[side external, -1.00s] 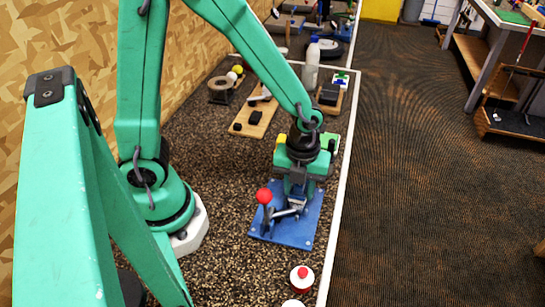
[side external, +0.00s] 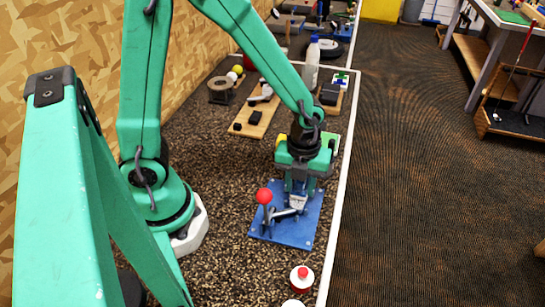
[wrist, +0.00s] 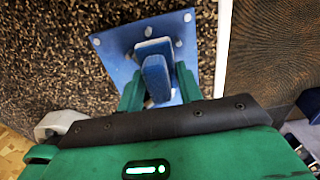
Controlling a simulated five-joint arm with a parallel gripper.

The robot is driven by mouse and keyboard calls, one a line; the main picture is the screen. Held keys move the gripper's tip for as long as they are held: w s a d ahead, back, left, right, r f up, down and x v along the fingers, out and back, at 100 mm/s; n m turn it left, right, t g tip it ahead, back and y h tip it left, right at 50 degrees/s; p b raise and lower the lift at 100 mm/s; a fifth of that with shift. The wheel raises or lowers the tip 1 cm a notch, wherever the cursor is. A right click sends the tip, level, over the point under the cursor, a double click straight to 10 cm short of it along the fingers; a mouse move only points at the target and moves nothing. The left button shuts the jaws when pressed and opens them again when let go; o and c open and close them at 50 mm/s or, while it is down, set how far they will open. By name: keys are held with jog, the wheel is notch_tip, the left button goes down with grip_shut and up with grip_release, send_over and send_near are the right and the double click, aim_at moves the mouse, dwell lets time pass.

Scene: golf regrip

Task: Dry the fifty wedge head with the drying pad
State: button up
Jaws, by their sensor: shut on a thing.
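My gripper (side external: 297,190) points down over a blue plate (side external: 311,228) and is shut on a blue block, likely the drying pad (wrist: 157,78). In the wrist view the gripper (wrist: 159,85) has a green finger on each side of the pad. A small light metallic patch also shows below the fingers in the side view (side external: 297,203). I cannot tell whether the pad touches it.
A lever with a red knob (side external: 264,196) stands on the plate, left of my gripper. A red-capped white container (side external: 302,278) is nearer the camera. A wooden board (side external: 256,118), a tape roll (side external: 221,88) and a bottle (side external: 312,62) stand farther back. Speckled surface left of the plate is clear.

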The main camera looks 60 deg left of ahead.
jog(key=shift+d, duration=0.1)
jog(key=shift+s+d+f, duration=0.1)
jog(key=shift+s+d, duration=0.6)
jog(key=shift+s, duration=0.2)
jog(key=shift+f, duration=0.1)
jog(key=shift+w+a, duration=0.8)
jog(key=shift+w, duration=0.1)
jog(key=shift+s+d, duration=0.1)
jog(key=shift+d, duration=0.05)
jog(key=shift+s+d, duration=0.7)
jog(key=shift+s, duration=0.15)
